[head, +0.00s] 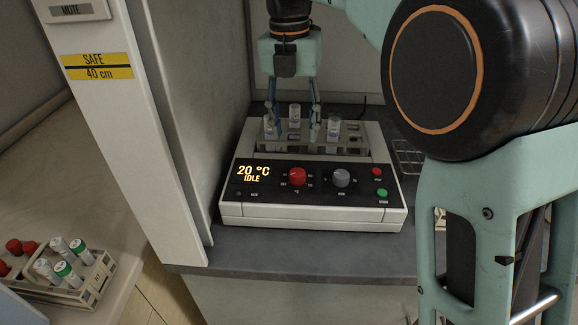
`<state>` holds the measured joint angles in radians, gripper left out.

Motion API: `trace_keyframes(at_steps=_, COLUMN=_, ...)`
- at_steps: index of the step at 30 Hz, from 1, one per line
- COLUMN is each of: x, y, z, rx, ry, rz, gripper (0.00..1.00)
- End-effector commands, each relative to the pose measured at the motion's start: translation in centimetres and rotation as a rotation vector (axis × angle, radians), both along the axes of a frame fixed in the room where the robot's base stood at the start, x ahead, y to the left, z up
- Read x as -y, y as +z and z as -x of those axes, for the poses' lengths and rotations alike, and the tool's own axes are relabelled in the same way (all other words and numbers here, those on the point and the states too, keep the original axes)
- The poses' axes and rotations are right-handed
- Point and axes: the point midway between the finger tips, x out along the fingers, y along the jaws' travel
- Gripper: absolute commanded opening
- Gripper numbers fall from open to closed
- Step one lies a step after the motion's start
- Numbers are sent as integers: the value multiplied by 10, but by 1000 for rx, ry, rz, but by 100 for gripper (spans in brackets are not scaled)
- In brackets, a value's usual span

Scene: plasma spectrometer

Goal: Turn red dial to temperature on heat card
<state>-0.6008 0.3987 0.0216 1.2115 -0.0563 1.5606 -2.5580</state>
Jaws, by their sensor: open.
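The red dial (298,176) sits on the black front panel of a white heating block (312,215) inside the hood. The panel's display (254,173) reads 20 °C and IDLE. My gripper (297,129) points down over the tube rack at the back of the block, behind the red dial. It is open, with a white-capped tube (295,113) between its fingers in the picture; I cannot tell whether they touch it. No heat card can be made out.
A grey dial (341,177), a red button (376,171) and a green button (382,193) are right of the red dial. Another tube (333,127) stands in the block. The hood's side post (140,130) is at left. A tube rack (88,285) stands outside, lower left.

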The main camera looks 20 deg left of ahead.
Motion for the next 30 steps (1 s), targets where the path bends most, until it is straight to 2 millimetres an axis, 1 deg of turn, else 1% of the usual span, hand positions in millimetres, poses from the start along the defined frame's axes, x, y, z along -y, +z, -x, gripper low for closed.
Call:
trace_keyframes(at_steps=5, x=1, y=-21, z=2, rx=-5, ry=3, rz=4, gripper=44)
trace_keyframes(at_steps=12, x=4, y=-67, z=2, rx=-5, ry=3, rz=4, gripper=44)
trace_keyframes(at_steps=15, x=5, y=-84, z=1, rx=-4, ry=1, rz=4, gripper=44)
trace_keyframes(at_steps=18, x=6, y=-96, z=1, rx=-4, ry=2, rz=2, gripper=44)
trace_keyframes(at_steps=23, x=6, y=-106, z=1, rx=-3, ry=1, rz=2, gripper=44)
trace_keyframes(at_steps=30, x=6, y=-107, z=1, rx=-2, ry=1, rz=1, gripper=44)
